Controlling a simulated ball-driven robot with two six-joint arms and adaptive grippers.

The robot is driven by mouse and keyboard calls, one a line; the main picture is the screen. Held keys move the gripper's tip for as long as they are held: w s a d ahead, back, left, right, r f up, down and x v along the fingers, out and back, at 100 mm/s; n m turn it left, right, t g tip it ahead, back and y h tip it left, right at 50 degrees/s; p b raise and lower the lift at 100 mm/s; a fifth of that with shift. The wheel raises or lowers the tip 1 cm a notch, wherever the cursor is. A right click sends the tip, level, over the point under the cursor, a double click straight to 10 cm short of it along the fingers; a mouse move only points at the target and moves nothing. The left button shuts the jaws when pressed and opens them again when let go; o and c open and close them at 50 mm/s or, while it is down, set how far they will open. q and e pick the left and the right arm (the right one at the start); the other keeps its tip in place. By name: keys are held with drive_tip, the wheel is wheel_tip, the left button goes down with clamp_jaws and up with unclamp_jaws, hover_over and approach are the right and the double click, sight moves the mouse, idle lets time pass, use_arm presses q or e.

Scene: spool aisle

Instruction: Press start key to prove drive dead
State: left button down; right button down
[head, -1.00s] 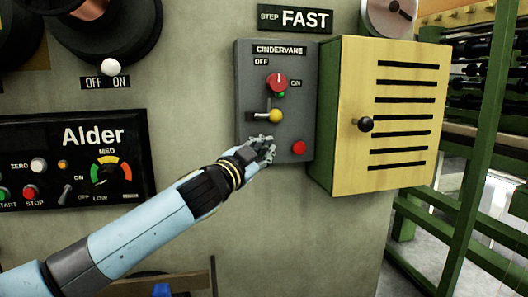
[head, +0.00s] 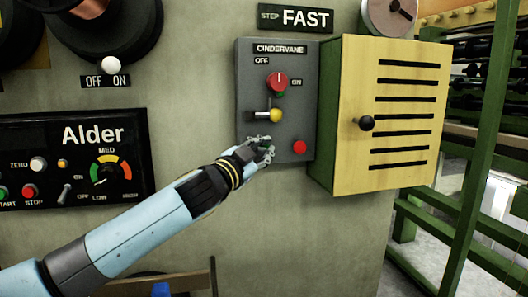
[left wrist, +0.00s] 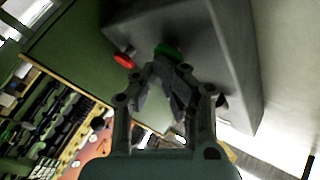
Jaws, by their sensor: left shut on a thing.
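The grey Cindervane control box (head: 301,102) is on the wall. Its lower face has a red button (head: 299,147) on the right, also seen in the left wrist view (left wrist: 124,60). My left gripper (head: 266,150) is at the lower left of this face, its fingers drawn together. In the left wrist view its fingertips (left wrist: 170,67) meet at a green key (left wrist: 167,49), partly covered by them. In the head view the gripper mostly hides this key. How far the key is pushed in cannot be told. My right gripper is not in view.
Above the gripper are a yellow-knobbed lever (head: 275,115) and a red rotary knob (head: 277,82) between OFF and ON labels. A yellow slotted door (head: 400,150) with a black knob (head: 366,123) stands close on the right. The black Alder panel (head: 130,137) is at left.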

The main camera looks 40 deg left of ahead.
use_arm(q)
drive_tip(key=s+d+p, duration=0.1)
drive_tip(key=s+d, duration=0.2)
drive_tip(key=d, duration=0.1)
drive_tip(key=shift+s+d, duration=0.35)
drive_tip(key=shift+s, duration=0.05)
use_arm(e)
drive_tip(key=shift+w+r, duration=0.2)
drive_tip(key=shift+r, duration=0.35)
